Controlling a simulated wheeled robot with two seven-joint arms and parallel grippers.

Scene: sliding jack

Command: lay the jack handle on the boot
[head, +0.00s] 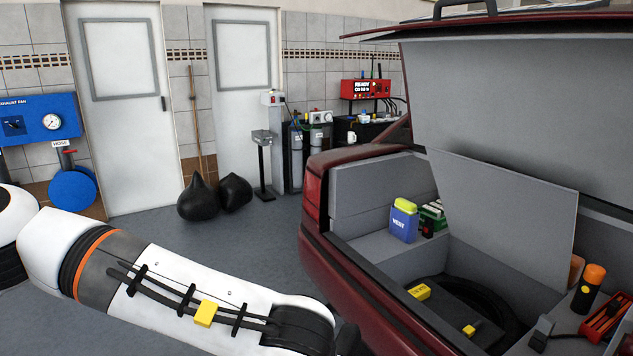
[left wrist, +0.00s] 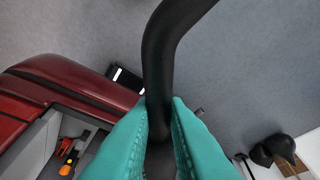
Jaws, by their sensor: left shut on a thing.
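The jack handle is a thick black bent bar (left wrist: 172,45) in the left wrist view. My left gripper (left wrist: 160,105) has teal fingers shut around it. The bar runs up from between the fingers and bends right at the top; its far end is out of frame. In the head view my left arm reaches to the bottom middle, and its gripper and the handle are not clearly visible. The open boot (head: 372,243) of a dark red car is at the right; its edge shows in the left wrist view (left wrist: 90,82) at lower left. My right gripper is not in view.
A grey panel (head: 505,222) stands tilted in the boot beside a well with a black tyre (head: 500,300). A blue bottle (head: 403,222), an orange-topped can (head: 588,290) and a red tray (head: 605,318) sit inside. Black bags (head: 198,200) lie on the open floor.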

